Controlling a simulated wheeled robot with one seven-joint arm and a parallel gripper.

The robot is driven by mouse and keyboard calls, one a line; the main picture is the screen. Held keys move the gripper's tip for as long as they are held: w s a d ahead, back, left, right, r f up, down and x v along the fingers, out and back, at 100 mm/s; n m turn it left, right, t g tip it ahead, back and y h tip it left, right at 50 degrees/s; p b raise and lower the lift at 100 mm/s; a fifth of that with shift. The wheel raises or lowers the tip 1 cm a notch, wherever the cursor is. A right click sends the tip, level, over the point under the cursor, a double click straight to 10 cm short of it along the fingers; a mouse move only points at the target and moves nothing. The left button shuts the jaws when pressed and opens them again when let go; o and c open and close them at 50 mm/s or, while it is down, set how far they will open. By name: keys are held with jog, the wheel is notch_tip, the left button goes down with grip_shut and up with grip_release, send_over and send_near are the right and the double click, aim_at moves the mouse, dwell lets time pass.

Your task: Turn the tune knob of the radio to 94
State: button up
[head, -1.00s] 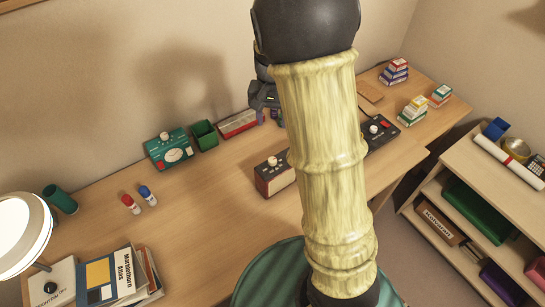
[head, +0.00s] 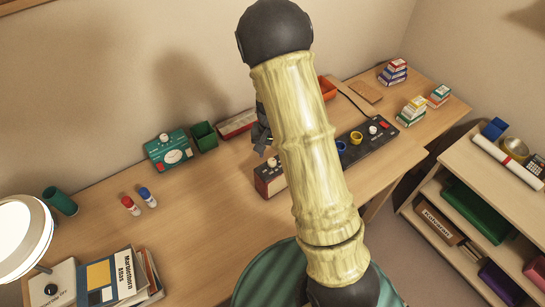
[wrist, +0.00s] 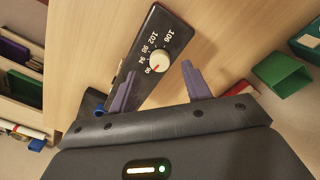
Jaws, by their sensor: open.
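The radio (head: 268,182) is a small wood-sided box with a dark top, on the desk in the middle of the head view, partly behind my arm. In the wrist view its dark panel (wrist: 133,62) carries a white tune knob (wrist: 157,66) with a red mark and a scale reading from about 90 to 106. The mark looks turned toward the low, 90 end. My gripper (wrist: 160,84) is open and empty, with its purple fingers spread above the radio. The knob appears between and a little beyond the fingertips, apparently untouched. In the head view my gripper (head: 262,138) is just above the radio, partly hidden.
A teal device with a dial (head: 168,150) and a green bin (head: 204,136) stand behind to the left. A black panel with colored knobs (head: 368,146) is to the right. The desk's front middle is clear.

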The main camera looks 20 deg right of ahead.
aim_at(272, 161)
jog(key=shift+f, duration=1.75)
jog(key=shift+c, duration=0.5)
